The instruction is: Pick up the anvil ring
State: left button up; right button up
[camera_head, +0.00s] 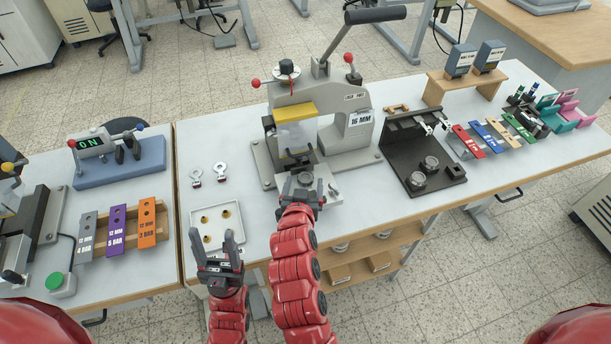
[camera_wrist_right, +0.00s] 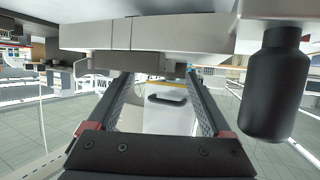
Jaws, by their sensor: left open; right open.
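No part is labelled as the anvil ring. Two small silver rings with tabs, a left one (camera_head: 195,178) and a right one (camera_head: 221,171), lie flat on the table left of the press (camera_head: 352,145), which bears a "16 MM" tag. A round metal piece (camera_head: 306,179) sits on the press's front plate, partly hidden by my right gripper. My right gripper (camera_head: 303,186) is at that plate, below the press head. In the right wrist view its fingers (camera_wrist_right: 160,95) are apart, with a pale surface beyond them. My left gripper (camera_head: 214,243) is open and empty at the white tray.
A black stand (camera_head: 398,150) with round metal parts is right of the press. Coloured labelled bars (camera_head: 118,230) stand in a rack at left, and more bars (camera_head: 467,138) stand at right.

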jog(key=shift+x, duration=0.75)
jog(key=shift+c, duration=0.3)
grip_shut()
